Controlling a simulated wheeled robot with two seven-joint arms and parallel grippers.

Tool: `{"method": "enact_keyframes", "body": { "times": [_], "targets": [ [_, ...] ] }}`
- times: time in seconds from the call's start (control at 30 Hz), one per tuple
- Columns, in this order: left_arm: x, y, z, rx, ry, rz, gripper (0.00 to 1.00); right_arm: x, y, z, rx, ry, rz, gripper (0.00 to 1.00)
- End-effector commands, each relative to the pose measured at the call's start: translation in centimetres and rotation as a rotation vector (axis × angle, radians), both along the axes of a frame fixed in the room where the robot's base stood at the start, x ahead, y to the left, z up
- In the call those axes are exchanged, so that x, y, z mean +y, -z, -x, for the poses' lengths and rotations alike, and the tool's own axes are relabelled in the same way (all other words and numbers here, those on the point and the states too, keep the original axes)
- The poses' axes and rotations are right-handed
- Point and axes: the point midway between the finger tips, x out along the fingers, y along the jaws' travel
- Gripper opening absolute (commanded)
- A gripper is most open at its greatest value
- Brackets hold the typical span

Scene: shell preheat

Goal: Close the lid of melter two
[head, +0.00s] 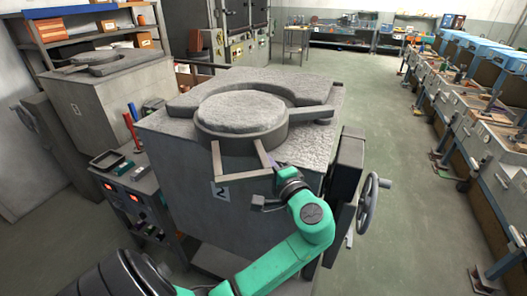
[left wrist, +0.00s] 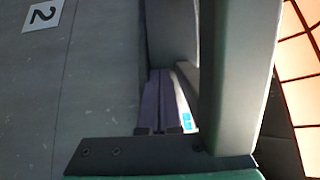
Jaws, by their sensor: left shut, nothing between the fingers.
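Melter two (head: 180,165) is a grey block with a "2" plate (head: 222,191) on its front; the plate also shows in the left wrist view (left wrist: 43,15). Its round, rough-topped lid (head: 242,111) in a metal band lies on top, forward of a curved collar. I cannot tell how well it covers the opening. A bar handle (head: 240,176) projects from the lid past the front edge. My left gripper (head: 277,165) is shut and empty at the handle's right end. In the left wrist view its fingers (left wrist: 165,85) are beside a grey bar (left wrist: 238,75); contact is unclear.
A handwheel (head: 368,203) sticks out at the melter's right side. A small control bench (head: 125,190) with red displays stands at its left. Another melter (head: 95,90) is behind left. Benches (head: 470,120) line the right; the floor between is clear.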

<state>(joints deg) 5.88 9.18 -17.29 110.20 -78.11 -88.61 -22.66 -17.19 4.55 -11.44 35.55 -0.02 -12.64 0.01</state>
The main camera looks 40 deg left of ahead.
Motion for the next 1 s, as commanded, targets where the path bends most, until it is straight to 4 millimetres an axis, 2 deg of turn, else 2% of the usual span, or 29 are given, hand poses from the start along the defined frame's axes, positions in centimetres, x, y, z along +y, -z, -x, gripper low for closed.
{"method": "enact_keyframes", "body": {
  "times": [0.27, 0.57, 1.0],
  "targets": [
    [0.1, 0.1, 0.0, 0.000, 0.000, 0.000, 0.00, 0.0, 0.1, 0.0, 0.000, 0.000, 0.000, 0.00],
    [3.8, 0.1, -0.2, -0.001, -0.003, -0.002, 0.00, 0.0, 0.8, 0.0, 0.000, 0.000, 0.000, 0.00],
    [4.1, 0.1, -0.4, 0.000, -0.002, 0.000, 0.00, 0.1, 0.8, 0.0, -0.001, 0.000, -0.002, 0.00]
  ]
}}
